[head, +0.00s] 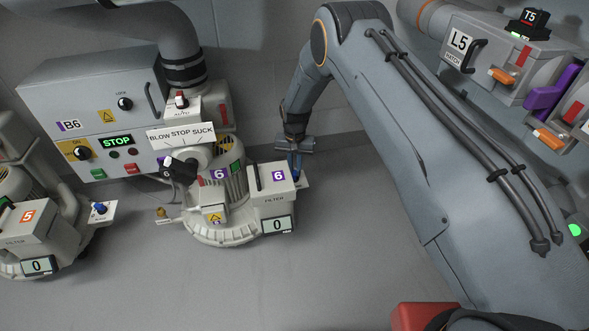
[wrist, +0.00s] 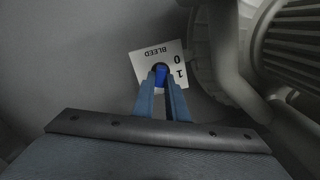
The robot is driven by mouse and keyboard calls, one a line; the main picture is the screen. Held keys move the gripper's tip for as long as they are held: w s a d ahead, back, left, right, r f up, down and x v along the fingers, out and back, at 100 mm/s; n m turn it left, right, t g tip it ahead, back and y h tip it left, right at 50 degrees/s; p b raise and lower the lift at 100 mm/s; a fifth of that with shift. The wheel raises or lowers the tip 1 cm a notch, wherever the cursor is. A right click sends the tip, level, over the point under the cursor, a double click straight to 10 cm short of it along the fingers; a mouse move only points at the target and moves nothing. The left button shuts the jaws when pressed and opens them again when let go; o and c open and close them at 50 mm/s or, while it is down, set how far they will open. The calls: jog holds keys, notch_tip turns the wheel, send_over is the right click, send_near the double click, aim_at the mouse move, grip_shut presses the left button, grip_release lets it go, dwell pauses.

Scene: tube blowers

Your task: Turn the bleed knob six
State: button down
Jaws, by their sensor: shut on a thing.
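The bleed knob six (wrist: 160,74) is a blue knob on a white plate (wrist: 143,62) marked BLEED, 0 and 1 in the wrist view. My gripper (wrist: 162,80) is shut on the knob, with one blue-grey finger on each side. In the head view my gripper (head: 296,172) reaches down behind the right side of the filter box (head: 272,198) labelled 6. There the knob is mostly hidden by the fingers. Which mark the knob points to cannot be told.
Blower six (head: 225,222) stands below a control box (head: 95,105) labelled B6 with a green STOP display. Blower five (head: 28,235) with its own blue knob (head: 99,208) is at the left. Grey panels (head: 497,62) labelled L5 are at the upper right. The floor in front is clear.

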aim_at(295, 172)
jog(key=shift+s, duration=0.1)
jog(key=c, duration=1.8)
grip_release()
jog(key=shift+o, duration=0.2)
notch_tip(295, 172, up, 8)
jog(key=p, duration=0.2)
jog(key=shift+f+p, duration=0.1)
jog(key=shift+p, duration=0.25)
jog(key=shift+d, duration=0.1)
